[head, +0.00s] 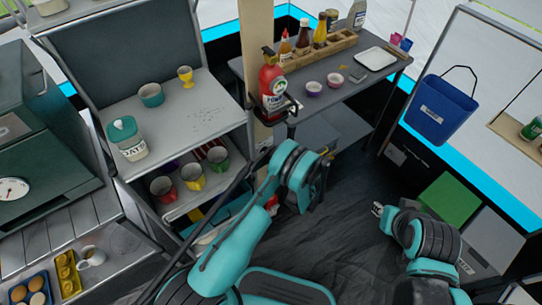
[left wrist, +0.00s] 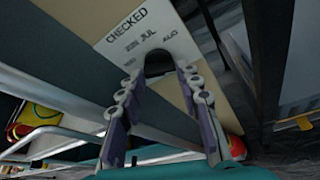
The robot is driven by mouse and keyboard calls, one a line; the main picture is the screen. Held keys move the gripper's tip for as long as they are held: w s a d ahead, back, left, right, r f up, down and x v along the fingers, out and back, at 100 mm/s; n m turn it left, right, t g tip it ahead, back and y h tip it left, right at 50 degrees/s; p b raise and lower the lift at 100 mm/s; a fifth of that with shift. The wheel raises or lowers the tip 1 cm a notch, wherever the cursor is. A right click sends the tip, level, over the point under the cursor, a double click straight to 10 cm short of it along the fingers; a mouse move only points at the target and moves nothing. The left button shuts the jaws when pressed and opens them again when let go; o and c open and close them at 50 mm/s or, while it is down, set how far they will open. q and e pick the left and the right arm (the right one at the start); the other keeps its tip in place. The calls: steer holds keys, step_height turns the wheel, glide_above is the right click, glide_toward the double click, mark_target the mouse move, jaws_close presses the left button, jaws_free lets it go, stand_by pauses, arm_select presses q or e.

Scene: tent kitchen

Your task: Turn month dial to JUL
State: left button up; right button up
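A pale tag (left wrist: 128,36) printed CHECKED fills the upper middle of the left wrist view. JUL and AUG are legible on it, with smaller print to their left. A dark rounded shape (left wrist: 158,62) lies below the lettering; I cannot tell whether it is the month dial. My left gripper (left wrist: 160,78) is open, its two fingers reaching toward the tag on either side of that shape. Contact cannot be told. In the head view the left fingers are hidden behind my arm. My right gripper (head: 378,210) is low at the right, away from the tag; its opening is unclear.
A red fire extinguisher (head: 272,88) hangs at a beige post (head: 258,35). A shelf unit (head: 205,115) with cups and a jar stands left. A grey table (head: 345,98) with bottles, bowls and a tray stands behind. A blue bin (head: 440,110) hangs at right. Dark floor lies between.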

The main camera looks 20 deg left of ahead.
arm_select(q)
steer(key=shift+c, duration=0.6)
steer(key=shift+w+d+m+g+y, duration=0.1)
steer(key=shift+m+g+y, duration=0.4)
steer(key=shift+m, duration=0.5)
steer(key=o, duration=1.2)
steer(key=shift+c, duration=0.2)
steer(key=v, duration=1.2)
steer(key=shift+f, duration=0.25)
